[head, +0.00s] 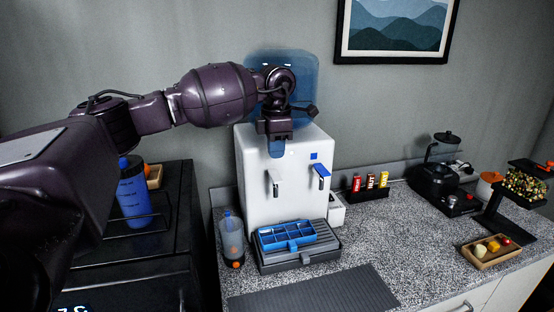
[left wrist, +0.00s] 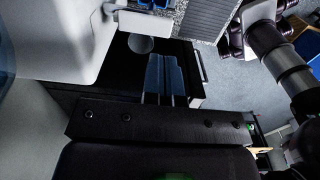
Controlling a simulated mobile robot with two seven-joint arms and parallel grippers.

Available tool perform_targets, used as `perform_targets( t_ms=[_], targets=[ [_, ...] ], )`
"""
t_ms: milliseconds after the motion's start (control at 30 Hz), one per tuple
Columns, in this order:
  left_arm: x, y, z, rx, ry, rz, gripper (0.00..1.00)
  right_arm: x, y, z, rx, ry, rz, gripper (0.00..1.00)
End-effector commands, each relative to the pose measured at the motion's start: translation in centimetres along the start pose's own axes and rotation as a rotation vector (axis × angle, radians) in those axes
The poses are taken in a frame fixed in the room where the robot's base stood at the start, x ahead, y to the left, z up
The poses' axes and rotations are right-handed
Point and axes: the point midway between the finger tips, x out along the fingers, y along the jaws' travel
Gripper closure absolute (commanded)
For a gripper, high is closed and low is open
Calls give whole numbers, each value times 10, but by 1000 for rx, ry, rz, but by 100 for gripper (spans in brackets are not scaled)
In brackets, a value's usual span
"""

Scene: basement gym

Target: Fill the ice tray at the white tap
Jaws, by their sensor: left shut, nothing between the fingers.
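The blue ice tray (head: 287,236) lies on the dark drip tray (head: 330,251) at the foot of the white water dispenser (head: 252,170). Its compartments face up; I cannot tell whether they hold water. A pale tap (head: 275,182) is on the left of the dispenser front, above the ice tray. Another tap (head: 320,172) on the right has a blue square above it. My left gripper (head: 277,152) is shut and empty, pointing down by the dispenser's upper front, above the pale tap. Its blue fingers also show together in the left wrist view (left wrist: 165,80). My right gripper does not show.
A blue water jug (head: 306,75) sits on the dispenser, partly behind my arm. A clear bottle (head: 232,240) stands left of the drip tray. A rack of small cans (head: 370,187) stands to the right. A ribbed grey mat (head: 315,292) lies in front, bare.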

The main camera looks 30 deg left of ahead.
Motion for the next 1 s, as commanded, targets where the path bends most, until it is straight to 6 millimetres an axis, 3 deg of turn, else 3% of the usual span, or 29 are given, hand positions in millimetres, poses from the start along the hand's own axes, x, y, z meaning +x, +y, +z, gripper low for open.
perform_targets(
  t_ms=[167, 433, 633, 1000],
  targets=[
    [-33, 0, 0, 1, -3, 2, 100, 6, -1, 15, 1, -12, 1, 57],
    [-73, 0, 0, 1, -1, 0, 100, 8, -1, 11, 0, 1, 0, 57],
    [-83, 0, 0, 0, 1, -1, 100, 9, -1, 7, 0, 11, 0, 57],
    [-84, 0, 0, 1, 1, -1, 100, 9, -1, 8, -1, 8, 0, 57]
  ],
)
